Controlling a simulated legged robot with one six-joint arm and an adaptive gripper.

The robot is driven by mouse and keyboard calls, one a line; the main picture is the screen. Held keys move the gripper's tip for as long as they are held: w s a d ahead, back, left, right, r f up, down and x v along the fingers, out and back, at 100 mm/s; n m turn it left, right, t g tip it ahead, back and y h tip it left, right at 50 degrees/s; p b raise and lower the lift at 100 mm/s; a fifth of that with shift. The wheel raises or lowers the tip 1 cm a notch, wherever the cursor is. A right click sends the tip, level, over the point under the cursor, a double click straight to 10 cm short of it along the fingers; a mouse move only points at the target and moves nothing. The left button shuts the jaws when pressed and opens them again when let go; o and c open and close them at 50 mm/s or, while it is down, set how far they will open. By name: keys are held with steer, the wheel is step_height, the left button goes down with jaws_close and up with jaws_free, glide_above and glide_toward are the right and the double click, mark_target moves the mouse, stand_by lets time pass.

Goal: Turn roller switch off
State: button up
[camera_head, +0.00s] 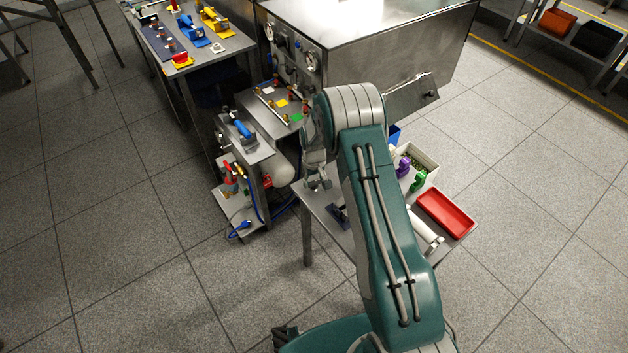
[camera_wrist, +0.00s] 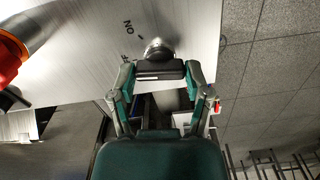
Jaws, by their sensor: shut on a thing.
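My gripper (camera_wrist: 160,74) is in the wrist view, with one finger on each side of a dark bar-shaped handle. I take this handle, on a round metal base, to be the roller switch (camera_wrist: 159,50). My gripper is shut on it. The base sits on a brushed-metal panel (camera_wrist: 80,55). The word "ON" is printed upside down on the panel, up and left of the switch. In the head view my arm hides the switch; part of my gripper (camera_head: 316,168) shows beside the arm's end.
A large metal machine (camera_head: 360,25) with gauges stands behind my arm. A small table holds a red tray (camera_head: 446,212) and a white bin (camera_head: 421,162). A red-and-orange cylindrical part (camera_wrist: 10,60) is close at left in the wrist view.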

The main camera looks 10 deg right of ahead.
steer(key=shift+s+f+n, duration=0.1)
steer(key=shift+n, duration=0.8)
steer(key=o, duration=1.2)
steer(key=shift+c, duration=0.2)
step_height(320, 180, up, 12)
steer(key=shift+a, duration=0.1)
